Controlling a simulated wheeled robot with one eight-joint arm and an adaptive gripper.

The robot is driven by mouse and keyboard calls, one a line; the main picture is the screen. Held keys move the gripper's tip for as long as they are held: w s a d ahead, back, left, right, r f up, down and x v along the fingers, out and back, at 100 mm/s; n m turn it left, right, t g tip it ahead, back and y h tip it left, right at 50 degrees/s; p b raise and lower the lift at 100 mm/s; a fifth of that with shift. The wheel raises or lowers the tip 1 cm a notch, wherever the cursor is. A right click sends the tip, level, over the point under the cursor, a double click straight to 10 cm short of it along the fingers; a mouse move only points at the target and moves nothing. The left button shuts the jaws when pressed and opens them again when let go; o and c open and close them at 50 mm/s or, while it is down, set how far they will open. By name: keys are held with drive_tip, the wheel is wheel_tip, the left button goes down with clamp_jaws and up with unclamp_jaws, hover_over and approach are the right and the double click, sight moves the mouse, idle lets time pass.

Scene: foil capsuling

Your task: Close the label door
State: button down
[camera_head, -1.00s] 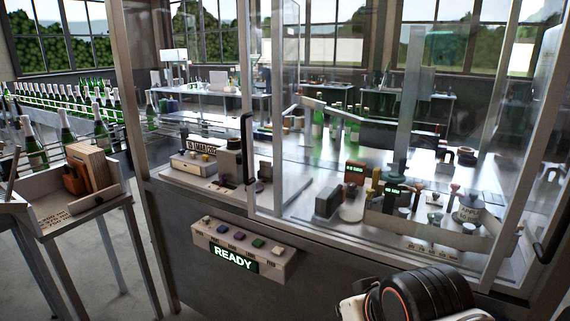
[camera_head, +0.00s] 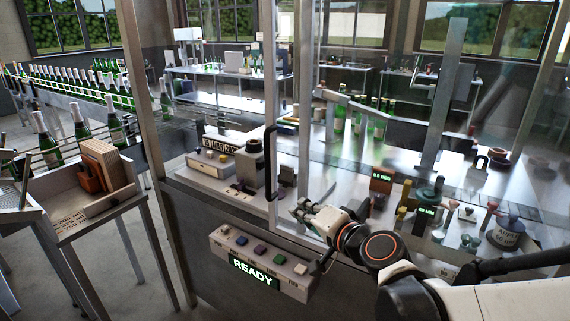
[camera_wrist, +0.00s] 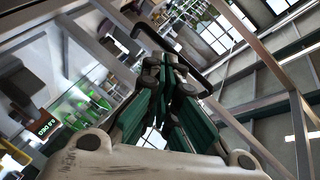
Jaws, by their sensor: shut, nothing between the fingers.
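The label door looks like a clear glass panel (camera_head: 287,95) at the front of the machine, with a tall black handle (camera_head: 270,165) on its left edge. The front left of the handle looks open. My gripper (camera_head: 299,209) is shut and empty, low and right of the handle, in front of the glass. In the wrist view, the closed green fingers (camera_wrist: 170,68) point toward a black handle (camera_wrist: 165,48), which passes just beyond the tips. I cannot tell whether they touch it. My forearm hides part of the machine's lower right front.
A button panel with a READY sign (camera_head: 254,273) juts out below my gripper. A metal post (camera_head: 304,110) stands right of the handle. Small devices and a green-lit display (camera_head: 426,211) sit inside the machine.

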drive_tip(key=w+a+r+m+t+p, duration=0.1)
drive_tip(key=w+m+t+p, duration=0.1)
drive_tip(key=w+m, duration=0.2)
drive_tip(key=m+t, duration=0.1)
drive_tip(key=m, duration=0.2)
approach(283, 177)
drive_tip(key=w+a+r, duration=0.1)
drive_tip(key=w+a, duration=0.1)
drive_tip(key=a, duration=0.1)
drive_tip(key=w+a+r, duration=0.1)
drive_tip(key=w, duration=0.1)
drive_tip(key=shift+w+a+r+p, duration=0.15)
drive_tip(key=shift+a+r+p, duration=0.05)
drive_tip(key=shift+r+p, duration=0.2)
